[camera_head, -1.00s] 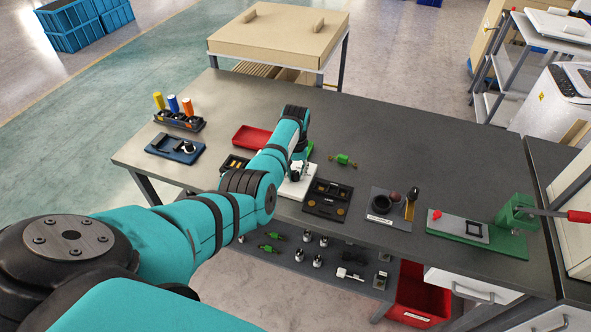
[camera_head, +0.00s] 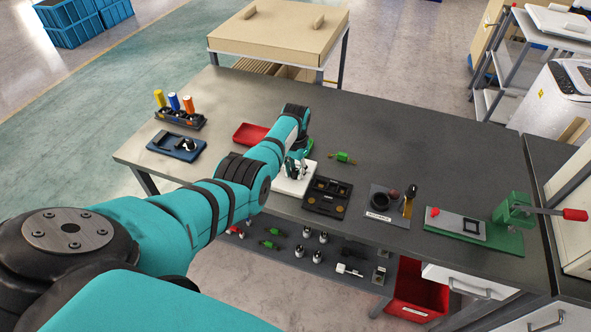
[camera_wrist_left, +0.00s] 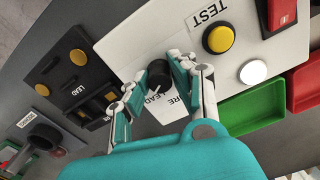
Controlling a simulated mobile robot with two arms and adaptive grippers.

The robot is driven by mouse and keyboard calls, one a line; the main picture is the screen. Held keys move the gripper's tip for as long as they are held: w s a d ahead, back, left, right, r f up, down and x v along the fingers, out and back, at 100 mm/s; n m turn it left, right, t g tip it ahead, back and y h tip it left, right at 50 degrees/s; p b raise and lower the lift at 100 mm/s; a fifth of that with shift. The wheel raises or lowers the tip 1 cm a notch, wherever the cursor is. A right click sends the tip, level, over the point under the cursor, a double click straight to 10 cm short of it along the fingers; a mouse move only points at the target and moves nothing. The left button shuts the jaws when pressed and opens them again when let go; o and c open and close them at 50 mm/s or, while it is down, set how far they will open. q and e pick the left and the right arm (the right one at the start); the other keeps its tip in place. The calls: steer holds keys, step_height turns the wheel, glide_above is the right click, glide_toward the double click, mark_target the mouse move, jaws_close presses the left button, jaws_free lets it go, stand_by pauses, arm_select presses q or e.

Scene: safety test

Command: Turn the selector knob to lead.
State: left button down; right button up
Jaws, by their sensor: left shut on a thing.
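The selector knob (camera_wrist_left: 159,75) is round and black with a pale mark on its lower side. It sits on a white panel (camera_wrist_left: 118,27), beside partly hidden print in which LEAD can be read. My left gripper (camera_wrist_left: 157,78) is shut on the knob, one finger on each side. Exactly where the mark points is hard to tell. In the head view my left gripper (camera_head: 298,166) is low over the white panel (camera_head: 291,187), and the knob is hidden there. My right gripper is in neither view.
The panel also carries a yellow button (camera_wrist_left: 218,39) marked TEST and a white button (camera_wrist_left: 253,72). A black tray (camera_head: 327,197) lies right of the panel. A red tray (camera_head: 250,134) lies behind my arm. A green press (camera_head: 512,211) stands at the right.

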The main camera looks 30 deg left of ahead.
mark_target(295, 170)
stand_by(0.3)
arm_select(q)
steer(key=c, duration=1.1)
jaws_free()
step_height(295, 170, up, 12)
